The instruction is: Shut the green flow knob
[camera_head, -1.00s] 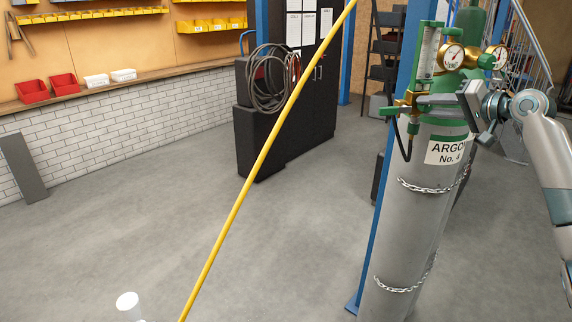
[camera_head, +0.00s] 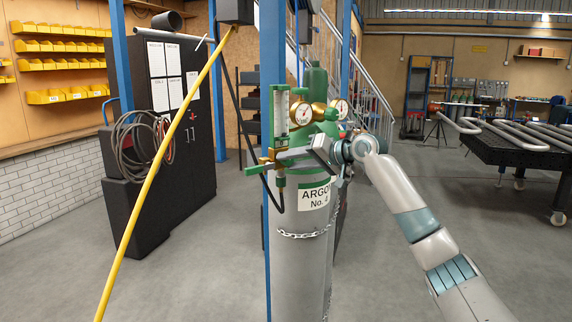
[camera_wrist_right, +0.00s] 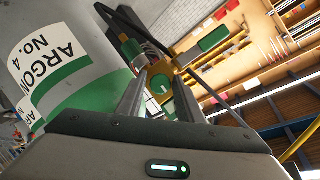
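The green flow knob (camera_wrist_right: 162,88) shows in the right wrist view as a round green face with a pale mark, on a brass fitting. It lies between the two fingers of my right gripper (camera_wrist_right: 161,84), which are apart with their tips beside it. I cannot tell whether they press on it. The regulator has two gauges (camera_head: 304,115) and a flow tube (camera_head: 282,112). My left gripper is not in view.
The grey argon cylinder (camera_head: 297,262) stands chained by a blue post (camera_head: 272,40). A black hose (camera_head: 268,196) hangs below the fitting. A yellow pole (camera_head: 165,145) slants across the left. A dark cabinet (camera_head: 190,165) stands behind it. Grey floor (camera_head: 400,270) is clear at right.

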